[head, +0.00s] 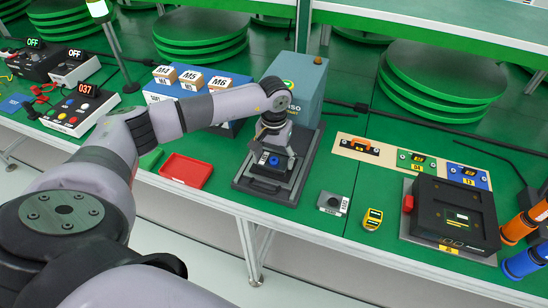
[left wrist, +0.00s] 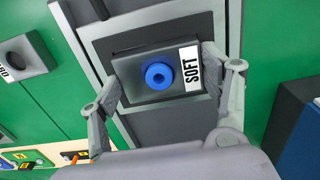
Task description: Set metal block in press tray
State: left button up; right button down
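A black block with a blue round knob and a white SOFT label (left wrist: 130,68) sits on the dark tray (head: 298,186) of the grey-blue press (head: 300,84). My left gripper (head: 275,150) reaches down over it. In the left wrist view my left gripper (left wrist: 161,78) has one finger against each side of this block, and the block appears held. A grey block with a black knob (head: 333,202), likely the metal block, stands on the green table right of the press. It also shows at the left wrist view's left edge (left wrist: 22,57). My right gripper is not in view.
A red tray (head: 187,170) lies left of the press. A yellow device (head: 373,219) is right of the grey block. A black machine (head: 455,213) and colored plates (head: 417,161) are further right. A blue bin with labelled boxes (head: 190,80) stands behind left.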

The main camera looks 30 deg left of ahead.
pick_arm(q)
jog(key=o, duration=0.5)
jog(key=shift+c, duration=0.2)
jog(key=shift+o, duration=0.8)
jog(key=shift+r, duration=0.15)
jog(key=shift+r+p, duration=1.9)
jog(key=shift+r, duration=1.7)
